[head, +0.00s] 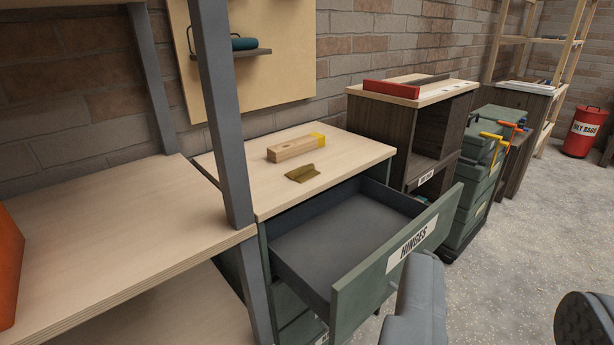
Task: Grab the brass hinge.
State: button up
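The brass hinge (302,173) is a small, dull gold, folded piece. It lies on the pale wooden top of the green drawer cabinet (345,147), near the front edge and just in front of a wooden block. The cabinet's top drawer (340,240), labelled HINGES, is pulled out and looks empty where I can see into it. Grey and dark parts of my own body show at the bottom right. I cannot make out my gripper's fingertips in this view, and nothing of mine touches the hinge.
The wooden block (296,147) with a yellow end lies close behind the hinge. A grey shelf post (220,110) stands to the left. The open drawer juts out below the hinge. A red object (391,89) lies on the dark cabinet to the right. Bare floor (500,290) lies at lower right.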

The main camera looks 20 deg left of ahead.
aim_at(304, 174)
jog(key=i+j+u, duration=0.1)
jog(key=i, duration=0.35)
jog(key=i+j+u, duration=0.1)
jog(key=i, duration=0.35)
jog(key=j, duration=0.05)
